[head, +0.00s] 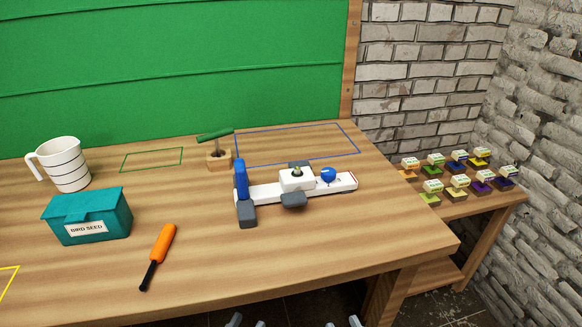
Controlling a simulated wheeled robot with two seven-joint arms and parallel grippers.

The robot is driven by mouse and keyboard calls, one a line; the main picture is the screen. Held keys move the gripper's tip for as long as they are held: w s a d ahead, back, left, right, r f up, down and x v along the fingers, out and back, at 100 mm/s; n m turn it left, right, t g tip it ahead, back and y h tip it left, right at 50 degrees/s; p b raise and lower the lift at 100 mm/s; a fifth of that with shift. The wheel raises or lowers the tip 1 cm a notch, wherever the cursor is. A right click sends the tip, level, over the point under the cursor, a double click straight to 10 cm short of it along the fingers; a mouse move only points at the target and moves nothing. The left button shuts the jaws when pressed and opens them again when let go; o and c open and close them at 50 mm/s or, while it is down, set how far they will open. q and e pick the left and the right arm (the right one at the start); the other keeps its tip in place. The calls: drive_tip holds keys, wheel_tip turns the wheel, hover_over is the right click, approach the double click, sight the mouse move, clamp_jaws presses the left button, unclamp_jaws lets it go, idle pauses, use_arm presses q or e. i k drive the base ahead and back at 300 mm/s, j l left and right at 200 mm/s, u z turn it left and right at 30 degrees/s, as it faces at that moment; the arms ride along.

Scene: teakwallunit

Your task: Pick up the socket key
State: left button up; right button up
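A tool with a green crossbar handle (214,134) stands upright in a small wooden block (218,160) near the back of the table; by its T shape it looks like the socket key. Its lower end is hidden in the block. An orange-handled tool with a dark shaft (164,245) lies near the front. My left gripper (247,321) and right gripper (342,322) show only their fingertips at the bottom edge, below the table's front edge. Both have their fingers apart with nothing between them, far from the green-handled tool.
A white and blue clamp-like device (328,186) lies right of the wooden block. A teal bird seed box (88,215) and a white jug (62,165) stand left. Blue, green and yellow outlines mark the wooden table (300,250). A side shelf (470,203) holds several small labelled blocks.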

sight(215, 136)
drive_tip(key=k+j+z, duration=0.15)
drive_tip(key=j+z, duration=0.25)
drive_tip(key=k+j+z, duration=0.2)
drive_tip(key=j+z, duration=0.15)
drive_tip(key=k+j+z, duration=0.2)
drive_tip(key=z, duration=0.2)
drive_tip(key=j, duration=0.1)
